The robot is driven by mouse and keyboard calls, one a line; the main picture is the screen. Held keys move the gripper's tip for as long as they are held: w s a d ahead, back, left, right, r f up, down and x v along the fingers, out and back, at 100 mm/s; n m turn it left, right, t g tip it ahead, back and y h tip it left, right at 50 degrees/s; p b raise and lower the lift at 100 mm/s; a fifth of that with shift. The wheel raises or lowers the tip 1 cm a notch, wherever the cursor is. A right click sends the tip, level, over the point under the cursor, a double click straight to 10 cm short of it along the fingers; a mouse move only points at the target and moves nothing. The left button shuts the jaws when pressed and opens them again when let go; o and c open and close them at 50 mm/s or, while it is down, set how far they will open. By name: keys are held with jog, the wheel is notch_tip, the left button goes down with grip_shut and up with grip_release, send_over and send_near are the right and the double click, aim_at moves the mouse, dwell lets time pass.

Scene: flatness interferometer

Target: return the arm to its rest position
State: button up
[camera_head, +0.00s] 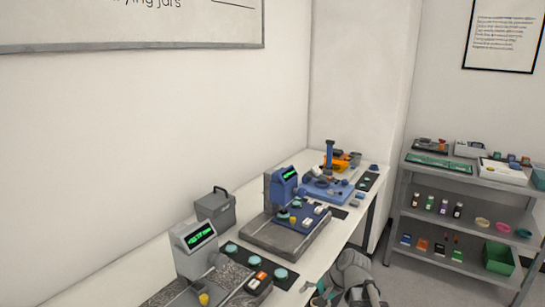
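My arm shows as grey rounded links at the bottom edge, right of centre, beside the front edge of the long white bench (75,292). What looks like my gripper (318,295) is at the lower left of these links, partly cut off by the frame. A small teal patch shows near it, and I cannot tell whether it is held. The finger opening is too small and hidden to read.
A grey instrument with a green display (194,237) stands on the bench near my gripper. Behind it are a blue instrument (283,186), a grey case (214,208) and a blue device (328,187). A loaded grey shelf rack (462,189) stands right. Floor shows between bench and rack.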

jog(key=s+d+r+n+g+h+p, duration=0.1)
jog(key=s+d+n+h+p, duration=0.2)
jog(key=s+d+n+h, duration=0.2)
jog(key=shift+s+n+h, duration=0.5)
jog(key=shift+s+h, duration=0.2)
jog(key=shift+s, duration=0.4)
jog(key=shift+w+d, duration=0.1)
dwell(1.7)
